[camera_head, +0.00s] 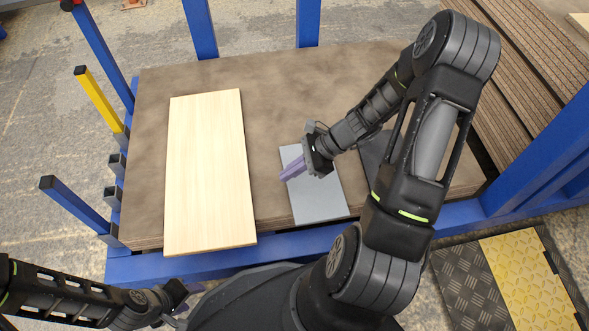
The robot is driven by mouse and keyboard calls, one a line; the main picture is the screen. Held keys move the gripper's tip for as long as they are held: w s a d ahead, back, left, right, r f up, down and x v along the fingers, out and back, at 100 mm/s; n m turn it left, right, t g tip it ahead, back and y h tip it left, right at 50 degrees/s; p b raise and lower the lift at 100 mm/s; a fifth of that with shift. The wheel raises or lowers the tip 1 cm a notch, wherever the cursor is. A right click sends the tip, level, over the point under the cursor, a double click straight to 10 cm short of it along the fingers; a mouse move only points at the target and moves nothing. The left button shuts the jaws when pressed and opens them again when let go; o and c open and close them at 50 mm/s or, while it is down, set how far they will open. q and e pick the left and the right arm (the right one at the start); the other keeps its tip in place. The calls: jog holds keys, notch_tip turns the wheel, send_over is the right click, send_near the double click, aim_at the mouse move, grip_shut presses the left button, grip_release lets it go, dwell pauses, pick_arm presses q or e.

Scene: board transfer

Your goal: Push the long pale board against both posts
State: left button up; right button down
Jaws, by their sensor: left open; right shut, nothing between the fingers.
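The long pale board (210,170) lies flat on the brown board surface (275,90), left of centre. Its near end reaches the surface's near edge. Two blue posts, a left one (200,30) and a right one (307,22), stand at the far edge; a gap separates the board's far end from them. My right gripper (284,175) is shut and empty above a grey panel, to the right of the pale board and apart from it. My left gripper (190,292) is low at the left, in front of the blue frame, open and empty, partly hidden.
The grey panel (322,204) lies right of the pale board; a dark panel (373,150) is partly hidden behind my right arm. A yellow-topped post (95,98) and blue posts line the left side. Stacked boards (505,75) stand at right. A blue frame (180,265) runs along the front.

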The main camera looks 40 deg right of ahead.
aim_at(251, 192)
jog(key=b+x, duration=0.2)
jog(key=x, duration=0.4)
jog(key=shift+s, duration=0.15)
jog(key=a, duration=0.1)
jog(key=w+a+b, duration=0.1)
jog(key=shift+w+a+r, duration=0.15)
jog(key=shift+w+a, duration=0.1)
jog(key=shift+a, duration=0.15)
pick_arm(q)
jog(key=f, duration=0.4)
jog(key=shift+w+f, duration=0.15)
jog(key=shift+w, duration=0.2)
pick_arm(e)
jog(key=shift+w+a+r, duration=0.1)
jog(key=shift+w+a, duration=0.05)
jog(key=shift+a, duration=0.1)
jog(key=shift+a, duration=0.1)
